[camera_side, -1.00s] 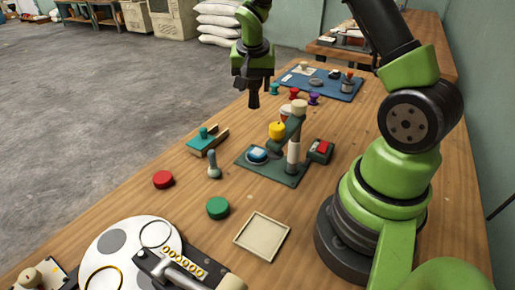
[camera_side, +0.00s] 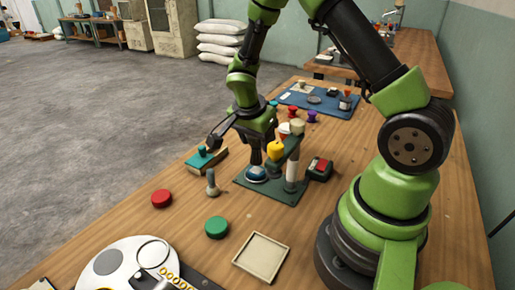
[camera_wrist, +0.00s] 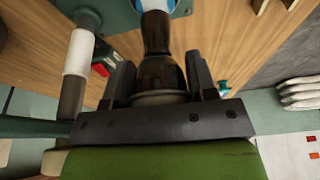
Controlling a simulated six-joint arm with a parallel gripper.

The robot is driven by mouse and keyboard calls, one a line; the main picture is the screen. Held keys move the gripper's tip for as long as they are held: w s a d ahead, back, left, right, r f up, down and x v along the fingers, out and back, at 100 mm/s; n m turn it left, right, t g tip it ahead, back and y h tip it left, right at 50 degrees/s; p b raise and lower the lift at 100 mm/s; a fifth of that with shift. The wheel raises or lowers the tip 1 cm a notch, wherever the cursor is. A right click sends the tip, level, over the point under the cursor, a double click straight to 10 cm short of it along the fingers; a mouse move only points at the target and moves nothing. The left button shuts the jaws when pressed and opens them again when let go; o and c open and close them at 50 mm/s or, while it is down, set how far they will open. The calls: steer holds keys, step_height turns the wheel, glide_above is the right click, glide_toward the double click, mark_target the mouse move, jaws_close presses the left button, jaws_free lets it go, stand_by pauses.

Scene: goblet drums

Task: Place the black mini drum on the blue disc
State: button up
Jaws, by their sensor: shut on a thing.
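The black mini drum (camera_wrist: 158,35) is a dark, glossy goblet shape with a pale rim. In the wrist view it stands between the two dark fingers of my gripper (camera_wrist: 160,85), which is shut on it. In the side view my gripper (camera_side: 257,152) points down over the green stand, and its fingers largely hide the drum. The blue disc (camera_side: 257,176), with a pale ring, lies on the stand's base directly below. Part of it shows beyond the drum's far end in the wrist view (camera_wrist: 143,4). I cannot tell whether drum and disc touch.
A yellow knob (camera_side: 275,151), a white post (camera_side: 291,172) and a red-topped box (camera_side: 320,168) stand close right of my gripper. A teal-knobbed block (camera_side: 205,160) and a grey pestle-like piece (camera_side: 212,184) are left. Red (camera_side: 161,199) and green (camera_side: 216,227) discs lie nearer.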

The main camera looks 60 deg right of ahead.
steer(key=shift+f, duration=1.25)
steer(key=o, duration=0.9)
steer(key=shift+f, duration=0.15)
steer(key=v, duration=1.2)
steer(key=s+a+r+n+t+y, duration=0.5)
steer(key=s+a+r+n+t, duration=0.2)
steer(key=s+r+n, duration=0.6)
steer(key=shift+s+a+r+n, duration=0.15)
steer(key=shift+s+a+n, duration=0.5)
steer(key=shift+a+n, duration=0.55)
